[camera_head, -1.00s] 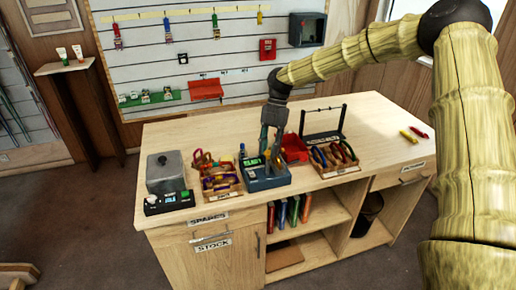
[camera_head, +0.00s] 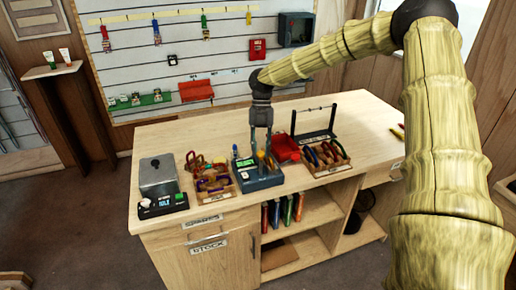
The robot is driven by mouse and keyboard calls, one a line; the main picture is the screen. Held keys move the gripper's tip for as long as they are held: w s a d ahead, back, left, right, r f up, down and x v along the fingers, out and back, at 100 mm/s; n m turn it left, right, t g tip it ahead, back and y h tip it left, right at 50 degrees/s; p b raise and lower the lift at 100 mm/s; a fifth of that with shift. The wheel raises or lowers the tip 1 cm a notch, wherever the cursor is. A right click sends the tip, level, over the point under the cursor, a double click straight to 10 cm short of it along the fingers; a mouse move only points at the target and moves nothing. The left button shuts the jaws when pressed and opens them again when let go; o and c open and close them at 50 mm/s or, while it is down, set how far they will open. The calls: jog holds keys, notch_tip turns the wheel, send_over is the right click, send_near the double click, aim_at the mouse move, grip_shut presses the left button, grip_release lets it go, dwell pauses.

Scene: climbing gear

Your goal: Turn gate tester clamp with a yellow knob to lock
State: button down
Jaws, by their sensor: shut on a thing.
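The gate tester (camera_head: 262,182) is a blue-grey box with a small green screen, standing near the front edge of the workbench (camera_head: 375,140). Its yellow knob (camera_head: 261,156) shows as a small patch at my fingertips. My gripper (camera_head: 263,151) points straight down over the tester, with its fingers shut on the yellow knob. The fingers hide much of the knob and the clamp, so the knob's angle cannot be told.
A wooden tray of carabiners (camera_head: 213,192) stands left of the tester, then a scale with a grey block (camera_head: 158,178). To the right are a red bin (camera_head: 286,148), another gear tray (camera_head: 335,169) and a black frame (camera_head: 334,122). The bench's right side is mostly clear.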

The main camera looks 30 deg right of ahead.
jog(key=c, duration=1.1)
grip_release()
jog(key=shift+s+r, duration=0.1)
jog(key=shift+c, duration=0.2)
jog(key=v, duration=1.2)
jog(key=shift+a, duration=0.15)
